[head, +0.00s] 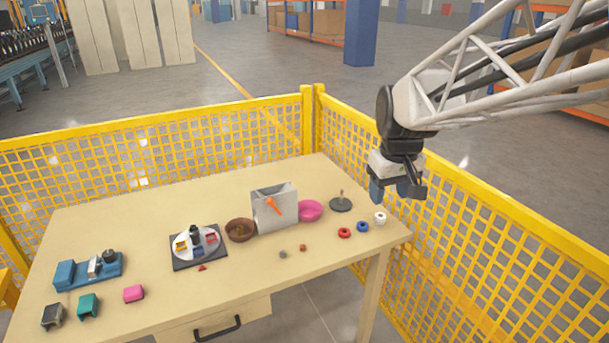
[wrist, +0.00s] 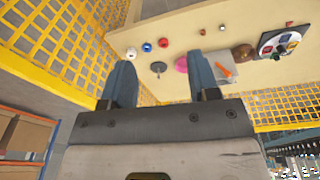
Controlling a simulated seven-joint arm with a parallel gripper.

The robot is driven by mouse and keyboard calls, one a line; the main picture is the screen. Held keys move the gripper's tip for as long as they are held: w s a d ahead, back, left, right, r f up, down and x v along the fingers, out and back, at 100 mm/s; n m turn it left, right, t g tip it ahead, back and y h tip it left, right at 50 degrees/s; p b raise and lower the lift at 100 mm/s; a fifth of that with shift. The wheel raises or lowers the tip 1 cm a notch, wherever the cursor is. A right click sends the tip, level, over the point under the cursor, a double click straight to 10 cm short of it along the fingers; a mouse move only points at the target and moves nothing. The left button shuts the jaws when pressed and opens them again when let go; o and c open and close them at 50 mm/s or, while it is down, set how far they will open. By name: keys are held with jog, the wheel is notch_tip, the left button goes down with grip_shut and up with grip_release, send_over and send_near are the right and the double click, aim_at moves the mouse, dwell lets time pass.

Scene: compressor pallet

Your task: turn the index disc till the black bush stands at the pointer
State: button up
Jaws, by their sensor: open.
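The index disc (head: 187,244) is a pale round plate on a dark square base (head: 182,266), left of the table's middle in the head view. Several small coloured pieces stand on it, yellow, red and blue among them. A black bush (head: 195,232) stands at its far side. A small red pointer (head: 202,267) lies at the near edge of the base, away from the bush. The disc (wrist: 267,40) also shows at the upper right in the wrist view. My gripper (head: 398,190) hangs over the table's right end, far from the disc. It is open and empty, its blue fingers (wrist: 162,85) spread apart.
Right of the disc stand a brown bowl (head: 240,238), a grey box (head: 262,216) with an orange piece, a pink bowl (head: 311,203) and a post on a dark round base (head: 341,205). Rings lie at right, blocks and a blue fixture (head: 88,271) at left. Yellow fencing (head: 460,225) borders the table.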

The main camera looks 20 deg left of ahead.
jog(key=w+a+f+n, duration=0.2)
jog(key=w+a, duration=0.1)
jog(key=a, duration=0.5)
jog(key=w+a+f+n, duration=0.1)
jog(key=w+a+f, duration=0.15)
jog(key=a, duration=0.45)
jog(key=n+g, duration=0.2)
jog(key=n, duration=0.6)
send_over(194, 233)
jog(key=shift+h, duration=0.3)
notch_tip(194, 233, down, 19)
jog(key=shift+f, duration=0.1)
jog(key=shift+f, duration=0.1)
jog(key=shift+f, duration=3.85)
grip_shut()
